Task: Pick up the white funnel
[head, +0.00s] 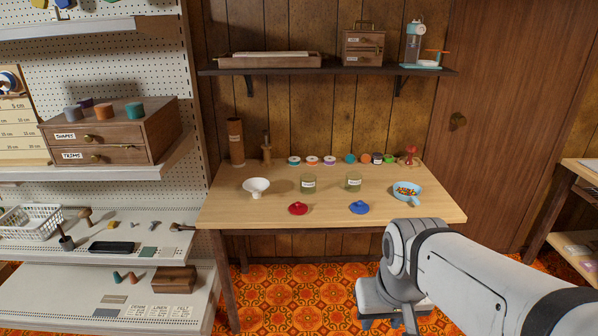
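The white funnel (256,186) stands on the left part of the wooden table (330,215), with its wide mouth up. Nothing touches it. My arm comes in from the lower right of the head view and bends down in front of the table.
Two labelled glass jars (308,184), a red lid (298,208), a blue lid (359,207) and a light blue pan of colourful bits (406,191) share the table. Several spools line its back. A wall shelf (330,70) hangs above. White shelving (100,237) stands left.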

